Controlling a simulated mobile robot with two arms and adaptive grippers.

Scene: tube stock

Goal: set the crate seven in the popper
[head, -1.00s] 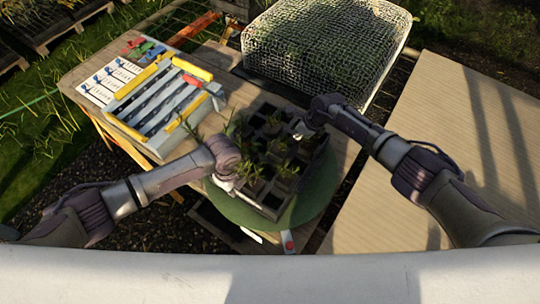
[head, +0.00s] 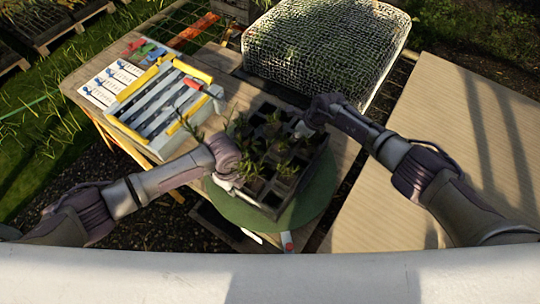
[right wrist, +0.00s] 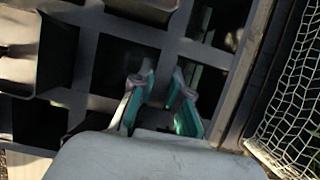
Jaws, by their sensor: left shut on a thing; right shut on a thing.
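The dark crate (head: 303,188), divided into square cells with small pots and leafy seedlings, sits over a round green disc at mid table. I cannot read a number on it. My left gripper (head: 228,187) is shut at its left side, the fingertips partly hidden by my wrist. My right gripper (head: 302,131) is shut at its upper right side. In the right wrist view the teal-lined fingers (right wrist: 160,92) straddle a grey wall of the crate (right wrist: 165,42). A white frame with yellow rails and grey-blue bars (head: 150,118), seemingly the popper, stands empty to the left.
The green disc (head: 315,203) shows below the crate. A white mesh-covered box (head: 325,50) stands behind it. A bare wooden table (head: 400,190) is at right.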

